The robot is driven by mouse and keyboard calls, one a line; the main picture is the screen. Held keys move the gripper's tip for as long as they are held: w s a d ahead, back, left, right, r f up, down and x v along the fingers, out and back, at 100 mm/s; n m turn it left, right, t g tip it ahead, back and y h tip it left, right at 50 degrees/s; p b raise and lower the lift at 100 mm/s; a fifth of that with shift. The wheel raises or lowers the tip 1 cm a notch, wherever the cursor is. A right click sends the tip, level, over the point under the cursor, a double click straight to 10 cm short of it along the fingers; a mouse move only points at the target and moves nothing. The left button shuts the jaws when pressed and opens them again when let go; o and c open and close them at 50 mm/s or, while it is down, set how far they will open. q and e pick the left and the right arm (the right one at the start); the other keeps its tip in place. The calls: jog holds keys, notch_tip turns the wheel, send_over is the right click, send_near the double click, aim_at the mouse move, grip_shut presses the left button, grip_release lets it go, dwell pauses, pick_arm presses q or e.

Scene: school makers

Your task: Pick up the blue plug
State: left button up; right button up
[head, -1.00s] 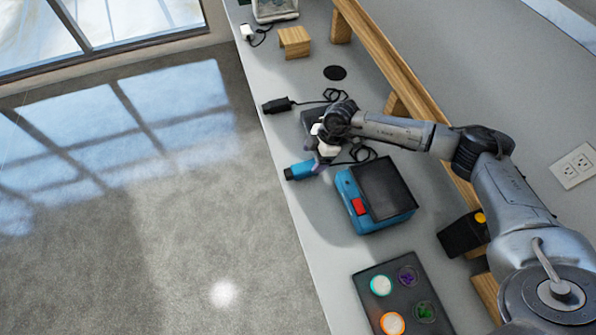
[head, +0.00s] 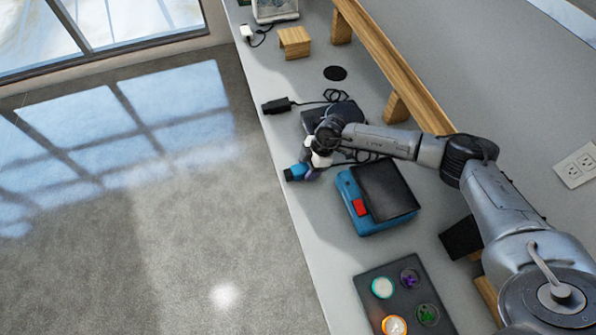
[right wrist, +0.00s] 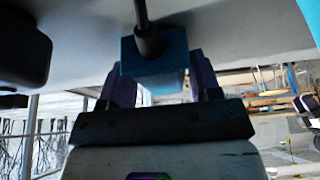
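The blue plug (head: 295,173) lies near the front edge of the grey worktop, its end towards the floor side. My right gripper (head: 311,172) is at the plug, reaching down over its cable side and hiding part of it. In the right wrist view the plug (right wrist: 155,62) shows between the two dark purple fingers of my right gripper (right wrist: 163,85), its black cable running up. The fingers stand apart on either side of it; firm contact is not visible. My left gripper is not in view.
A black plug (head: 276,105) lies beyond, next to a dark box (head: 345,112). A blue device with a black top (head: 362,212) stands close on the near side. A button panel (head: 378,312) is nearer. A wooden rail (head: 395,65) runs along the back.

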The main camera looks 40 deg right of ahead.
aim_at(303, 168)
jog(key=c, duration=0.5)
jog(key=shift+r, duration=0.15)
jog(key=shift+r, duration=0.25)
notch_tip(303, 168, up, 3)
jog(key=shift+r+p, duration=0.2)
jog(key=shift+p, duration=0.4)
jog(key=s+d+r, duration=0.1)
jog(key=s+r, duration=0.1)
jog(key=s, duration=0.1)
jog(key=s+d+r+p, duration=0.1)
jog(key=s+d+r, duration=0.1)
jog(key=s, duration=0.1)
jog(key=s+d+r, duration=0.1)
jog(key=s+d, duration=0.1)
jog(key=s, duration=0.1)
jog(key=shift+r+p, duration=0.3)
jog(key=shift+r, duration=0.1)
jog(key=shift+s+d+r, duration=0.35)
jog(key=shift+s+r, duration=0.15)
jog(key=shift+s, duration=0.15)
